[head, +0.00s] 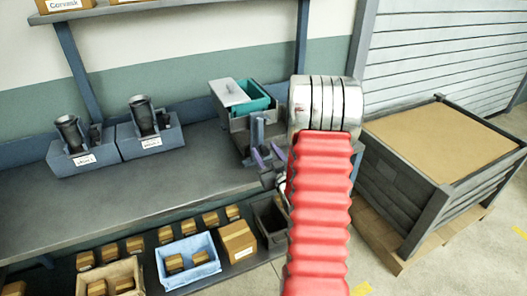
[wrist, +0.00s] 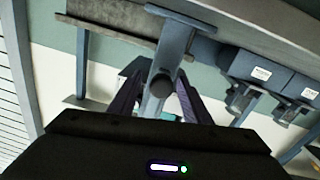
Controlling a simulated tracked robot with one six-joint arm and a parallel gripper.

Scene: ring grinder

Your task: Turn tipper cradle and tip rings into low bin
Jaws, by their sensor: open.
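My gripper (head: 267,157) is open at the front edge of the bench, its purple fingers pointing at a grey upright lever (head: 257,128). In the wrist view my gripper (wrist: 157,85) has one finger on each side of the lever's shaft (wrist: 166,65), apart from it as far as I can see. The lever has a crossbar and a round knob. Behind it in the head view, a teal open box (head: 252,104), seemingly the tipper cradle, sits in a grey stand. No rings can be made out. A dark bin (head: 270,217), perhaps the low bin, stands below, partly hidden by my arm.
Two blue-grey bins (head: 85,158) with dark cylinders stand at the bench's left. A grey plate (head: 229,92) lies by the teal box. Cartons and a light blue tray (head: 188,262) fill the lower shelf. A large crate (head: 435,190) stands right. The bench's middle (head: 180,185) is clear.

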